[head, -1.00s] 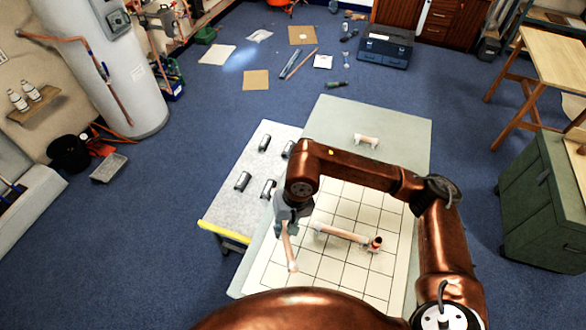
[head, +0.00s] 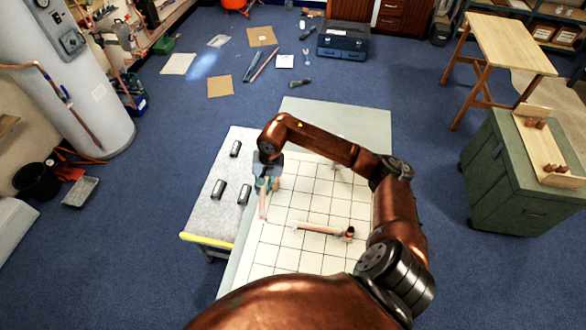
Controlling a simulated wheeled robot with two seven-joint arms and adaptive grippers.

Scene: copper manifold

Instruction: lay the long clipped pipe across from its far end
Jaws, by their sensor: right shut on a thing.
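My right gripper (head: 265,184) reaches in over the left edge of the white gridded board. It is shut on a pale copper pipe (head: 263,206), whose near end sticks out below the fingers. The gripper hides the pipe's far end, and I cannot tell whether the pipe touches the board. A second copper pipe (head: 318,228) lies across the middle of the gridded board (head: 308,259), with a darker copper fitting (head: 349,233) at its right end. My left gripper is not in view.
That surface has a yellow front edge (head: 207,240). The board's front is clear. My right arm covers part of its back and right. A green cabinet (head: 510,205) stands to the right.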

